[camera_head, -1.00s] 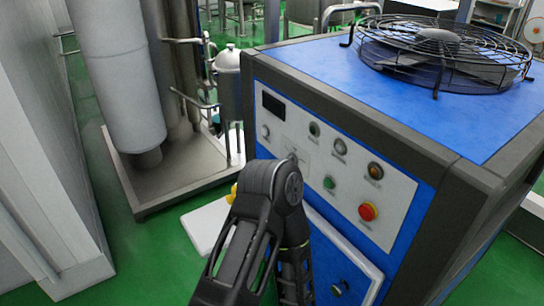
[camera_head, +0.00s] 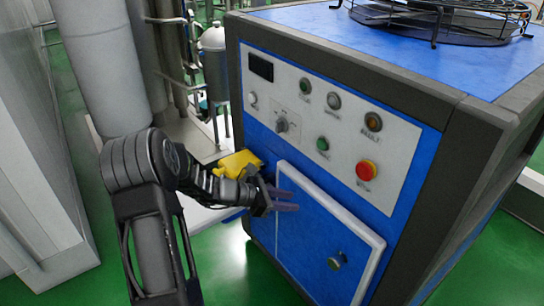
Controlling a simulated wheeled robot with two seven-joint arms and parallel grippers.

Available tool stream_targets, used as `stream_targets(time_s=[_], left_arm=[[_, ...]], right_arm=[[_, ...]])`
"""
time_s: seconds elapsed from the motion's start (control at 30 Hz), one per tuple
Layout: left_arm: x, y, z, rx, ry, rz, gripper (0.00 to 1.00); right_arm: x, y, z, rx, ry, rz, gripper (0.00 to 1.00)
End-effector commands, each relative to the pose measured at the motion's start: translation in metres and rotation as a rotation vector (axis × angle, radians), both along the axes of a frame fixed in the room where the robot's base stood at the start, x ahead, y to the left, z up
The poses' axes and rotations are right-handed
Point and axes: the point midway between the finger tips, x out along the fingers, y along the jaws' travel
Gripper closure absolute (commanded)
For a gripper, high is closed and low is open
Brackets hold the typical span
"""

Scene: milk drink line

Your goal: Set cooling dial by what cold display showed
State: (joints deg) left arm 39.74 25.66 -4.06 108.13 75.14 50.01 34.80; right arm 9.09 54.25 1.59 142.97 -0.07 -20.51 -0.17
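The cooling dial (camera_head: 281,124) is a grey knob on a small marked plate on the white control panel of the blue cooling unit. Its pointer setting is too small to read. The cold display (camera_head: 261,67) is a dark rectangle at the panel's upper left, with no readable figures. My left gripper (camera_head: 288,199) is below the panel, in front of the unit's blue lower door. Its two thin fingers point right and look apart, with nothing between them. It is below the dial and not touching it. My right gripper is not in view.
The panel also carries a small knob (camera_head: 252,98), a green button (camera_head: 322,144), a red button (camera_head: 366,170) and several lamps. A yellow part (camera_head: 240,163) shows beside my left wrist. A fan guard (camera_head: 440,12) tops the unit. Green floor (camera_head: 230,270) is clear below.

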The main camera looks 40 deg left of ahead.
Motion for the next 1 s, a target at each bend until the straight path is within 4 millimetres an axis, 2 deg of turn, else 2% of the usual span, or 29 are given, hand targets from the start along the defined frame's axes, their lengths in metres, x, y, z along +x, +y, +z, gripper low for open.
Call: stream_targets(time_s=[0.03,0.1,0.2,0.3,0.4,0.77,1.0], left_arm=[[0.01,0.039,0.029,-0.065,-0.085,0.098,0.66],[0.016,0.079,0.077,-0.152,-0.198,0.197,0.66],[0.014,0.117,0.129,-0.231,-0.323,0.272,0.66],[0.01,0.136,0.158,-0.269,-0.392,0.305,0.66],[0.008,0.141,0.167,-0.282,-0.414,0.311,0.66],[0.012,0.139,0.167,-0.281,-0.411,0.309,0.66],[0.038,0.13,0.166,-0.281,-0.41,0.306,0.66]], right_arm=[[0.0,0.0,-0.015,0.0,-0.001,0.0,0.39],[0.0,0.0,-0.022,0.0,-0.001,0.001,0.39],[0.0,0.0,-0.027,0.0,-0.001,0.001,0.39],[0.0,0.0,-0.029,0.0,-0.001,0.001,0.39],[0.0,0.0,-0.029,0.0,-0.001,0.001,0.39],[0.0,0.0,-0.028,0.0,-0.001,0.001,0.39],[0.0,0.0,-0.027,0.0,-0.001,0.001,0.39]])
